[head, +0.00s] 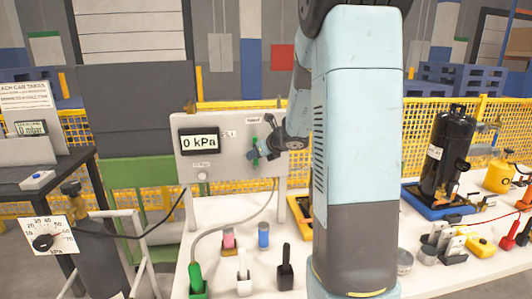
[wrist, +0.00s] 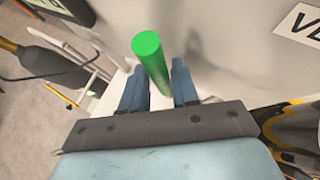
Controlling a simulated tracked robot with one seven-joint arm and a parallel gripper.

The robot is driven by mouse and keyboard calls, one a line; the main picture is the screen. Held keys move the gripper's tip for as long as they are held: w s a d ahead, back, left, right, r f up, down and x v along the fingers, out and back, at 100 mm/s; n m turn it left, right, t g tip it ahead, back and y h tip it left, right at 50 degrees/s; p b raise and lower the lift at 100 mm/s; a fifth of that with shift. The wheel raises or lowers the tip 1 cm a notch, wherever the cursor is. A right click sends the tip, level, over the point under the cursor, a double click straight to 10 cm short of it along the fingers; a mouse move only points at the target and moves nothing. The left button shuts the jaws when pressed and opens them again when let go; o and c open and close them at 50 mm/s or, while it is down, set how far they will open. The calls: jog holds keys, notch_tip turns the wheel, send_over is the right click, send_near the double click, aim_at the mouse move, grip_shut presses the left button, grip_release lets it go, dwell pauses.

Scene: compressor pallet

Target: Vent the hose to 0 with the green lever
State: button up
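The green lever (head: 254,142) is on the grey panel (head: 222,176), below a small label. In the wrist view the lever (wrist: 150,58) is a green cylinder whose lower part lies between my two blue fingers. My gripper (head: 262,150) is at the panel; in the wrist view my gripper (wrist: 160,85) is open, with a visible gap between lever and right finger. Contact with the left finger is unclear. The panel's display (head: 200,142) reads 0 kPa. A grey hose (head: 235,224) runs from the panel down to a green fitting (head: 195,280) on the table.
Black and white handled items (head: 285,272) and small pink and blue cylinders (head: 263,234) stand on the white table. A black tank (head: 447,150) is at right. My arm hides the table's middle.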

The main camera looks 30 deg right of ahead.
jog(key=v, duration=1.3)
jog(key=shift+s+r, duration=0.2)
jog(key=shift+s, duration=0.05)
